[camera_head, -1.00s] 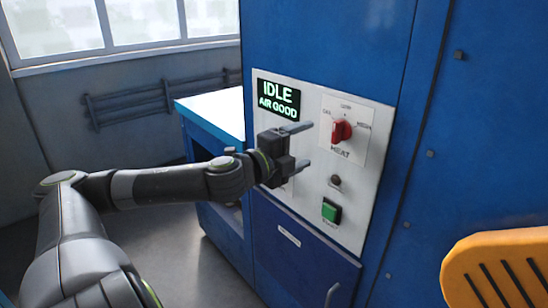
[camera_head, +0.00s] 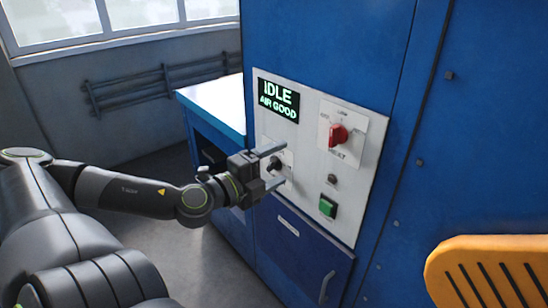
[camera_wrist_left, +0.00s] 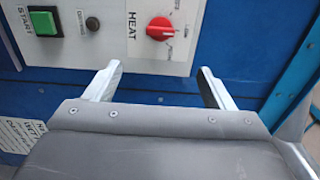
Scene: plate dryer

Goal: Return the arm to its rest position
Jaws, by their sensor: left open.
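My left arm (camera_head: 130,190) reaches in from the left in the head view. Its gripper (camera_head: 274,166) is open and empty in front of the lower left of the white control panel (camera_head: 309,217). In the left wrist view the two fingers (camera_wrist_left: 160,85) are spread apart with nothing between them, pointing toward the panel and the blue cabinet. The panel carries a display (camera_head: 278,99) reading "IDLE AIR GOOD", a red heat knob (camera_head: 338,135), a green button (camera_head: 327,207) and a dark knob (camera_head: 274,163) partly hidden by the gripper. My right gripper is not in view.
The blue cabinet (camera_head: 340,40) fills the centre and right. A blue bench with a pale top (camera_head: 215,108) stands behind the gripper. A yellow slotted object (camera_head: 490,265) is at the lower right. Open floor (camera_head: 140,228) lies left of the cabinet.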

